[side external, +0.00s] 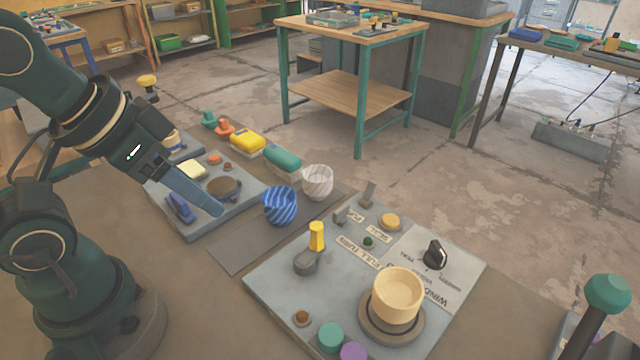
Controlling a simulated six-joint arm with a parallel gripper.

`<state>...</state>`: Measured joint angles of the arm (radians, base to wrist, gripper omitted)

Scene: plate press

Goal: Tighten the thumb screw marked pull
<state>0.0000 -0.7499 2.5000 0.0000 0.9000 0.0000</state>
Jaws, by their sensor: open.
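The grey control plate (268,290) lies at front centre with several controls and printed labels. The labels are slanted and hard to read, so I cannot tell for sure which control is the thumb screw marked pull. The plate carries a yellow-handled lever (317,237), a black knob (435,254), a yellow round button (390,221), a small dark green button (368,242), grey toggles (341,216) and a large cream cup-shaped part (398,295) on a dark ring. My gripper (205,202) is open and empty, over the left plate, left of the blue striped cup, apart from the control plate.
The left plate (212,225) holds a blue clip (180,208), a dark disc (224,187) and a pale block (192,170). A blue striped cup (280,206) and a white striped cup (318,182) stand between the plates. Yellow (247,140) and teal (283,159) blocks lie behind.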

